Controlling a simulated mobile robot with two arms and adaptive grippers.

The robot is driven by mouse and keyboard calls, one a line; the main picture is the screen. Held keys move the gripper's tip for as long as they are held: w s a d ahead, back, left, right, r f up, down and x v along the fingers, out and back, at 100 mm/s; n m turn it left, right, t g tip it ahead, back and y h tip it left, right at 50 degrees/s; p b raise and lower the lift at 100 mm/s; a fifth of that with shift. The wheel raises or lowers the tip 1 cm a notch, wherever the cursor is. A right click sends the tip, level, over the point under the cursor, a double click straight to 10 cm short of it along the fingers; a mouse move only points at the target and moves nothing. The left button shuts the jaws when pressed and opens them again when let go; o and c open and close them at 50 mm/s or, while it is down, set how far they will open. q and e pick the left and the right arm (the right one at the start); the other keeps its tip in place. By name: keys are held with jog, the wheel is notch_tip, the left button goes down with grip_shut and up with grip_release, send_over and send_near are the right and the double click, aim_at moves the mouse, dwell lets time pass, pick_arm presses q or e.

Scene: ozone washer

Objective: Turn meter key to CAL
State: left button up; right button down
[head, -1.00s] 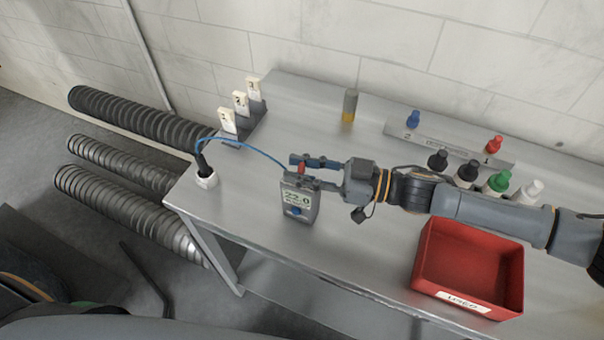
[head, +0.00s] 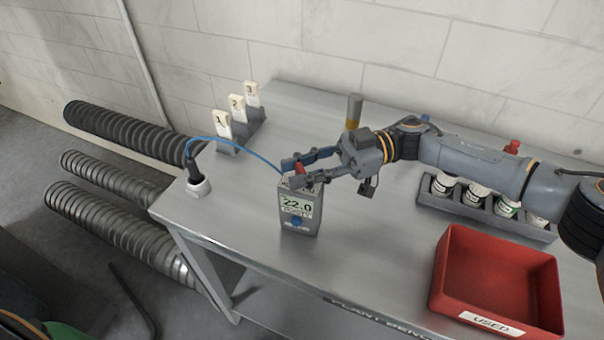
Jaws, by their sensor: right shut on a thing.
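The grey meter (head: 299,220) stands upright near the bench's left front, its display reading 22.0, with a blue knob below. A red key (head: 300,168) sticks up from its top. My right gripper (head: 293,174) comes in from the right and is shut on the red key, one finger on each side. The fingers hide part of the key and of the meter's top, so I cannot read the key's position marks. My left gripper is not in view.
Numbered white tags (head: 222,123) stand behind. A red bin labelled USED (head: 490,275) is at the right front, before a rack of bottles (head: 480,205). A yellow-grey cylinder (head: 353,112) stands at the back.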

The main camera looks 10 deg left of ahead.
jog(key=shift+r, duration=0.1)
dwell(0.7)
jog(key=c, duration=1)
grip_release()
jog(key=shift+c, duration=0.2)
jog(key=v, duration=1.2)
jog(key=shift+a, duration=0.1)
